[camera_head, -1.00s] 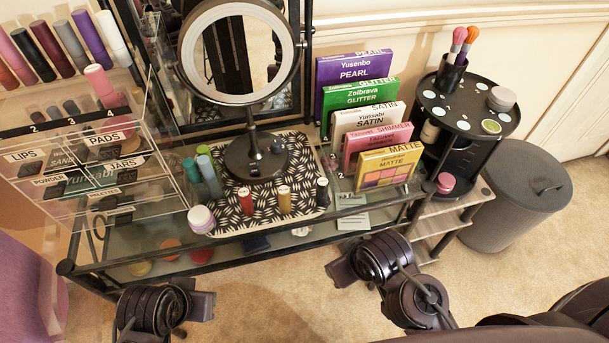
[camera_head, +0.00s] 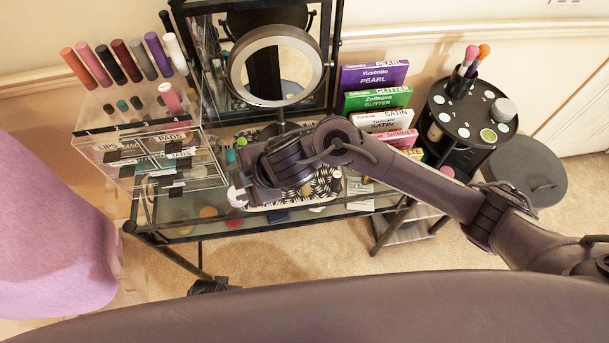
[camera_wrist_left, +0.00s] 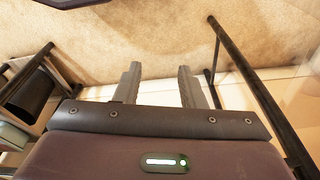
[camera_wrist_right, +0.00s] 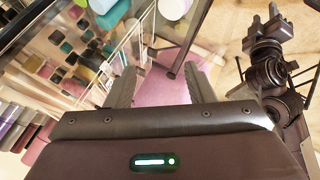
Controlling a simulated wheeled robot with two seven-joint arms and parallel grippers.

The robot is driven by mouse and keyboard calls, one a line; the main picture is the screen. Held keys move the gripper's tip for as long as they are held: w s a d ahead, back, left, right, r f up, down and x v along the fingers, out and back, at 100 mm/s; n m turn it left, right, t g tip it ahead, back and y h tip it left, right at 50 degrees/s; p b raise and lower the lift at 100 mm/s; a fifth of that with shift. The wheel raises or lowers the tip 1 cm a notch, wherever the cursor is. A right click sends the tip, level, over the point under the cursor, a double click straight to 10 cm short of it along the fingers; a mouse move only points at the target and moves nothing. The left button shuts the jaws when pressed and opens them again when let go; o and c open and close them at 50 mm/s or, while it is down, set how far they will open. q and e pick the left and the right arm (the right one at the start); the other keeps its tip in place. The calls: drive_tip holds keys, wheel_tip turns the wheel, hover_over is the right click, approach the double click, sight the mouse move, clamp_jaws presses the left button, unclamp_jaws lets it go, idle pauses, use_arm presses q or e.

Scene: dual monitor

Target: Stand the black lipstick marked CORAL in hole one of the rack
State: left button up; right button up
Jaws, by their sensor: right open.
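The rack appears to be the clear stepped stand (camera_head: 92,128) on the drawer unit at the left of the head view. Tubes of several colours stand in it, including a black one (camera_head: 110,63) in the back row. My right gripper (camera_wrist_right: 155,88) is open and empty, above the tray's left end beside the drawer unit. My left gripper (camera_wrist_left: 160,85) is open and empty, low over the carpet.
A round mirror (camera_head: 237,75) stands behind my right arm. Palette boxes (camera_head: 375,75) and a round black stand (camera_head: 440,105) with brushes are to the right. A bin (camera_head: 525,175) stands at far right. A purple seat (camera_head: 50,225) is at the left. Carpet in front is clear.

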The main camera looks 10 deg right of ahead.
drive_tip(key=w+d+f+n+g+h, duration=0.2)
drive_tip(key=d+f+h, duration=0.15)
drive_tip(key=d, duration=0.45)
drive_tip(key=g+h, duration=0.2)
drive_tip(key=h, duration=0.1)
hover_over(337, 175)
drive_tip(key=shift+w+a+f, duration=0.2)
drive_tip(key=shift+w+f, duration=0.1)
drive_tip(key=shift+w, duration=0.05)
drive_tip(key=shift+d+f+h, duration=0.2)
drive_tip(key=shift+d+h, duration=0.05)
drive_tip(key=shift+d, duration=0.05)
drive_tip(key=f, duration=0.1)
drive_tip(key=f+b, duration=0.1)
drive_tip(key=f, duration=0.3)
drive_tip(key=shift+s+f+b, duration=0.1)
drive_tip(key=shift+s+b, duration=0.2)
drive_tip(key=shift+f, duration=1.05)
use_arm(q)
drive_tip(key=s+a+f+g, duration=0.1)
drive_tip(key=s+a+f, duration=0.2)
drive_tip(key=s+f, duration=0.9)
drive_tip(key=s, duration=0.3)
drive_tip(key=shift+s+f, duration=0.2)
drive_tip(key=shift+s, duration=0.05)
use_arm(e)
drive_tip(key=c, duration=1.1)
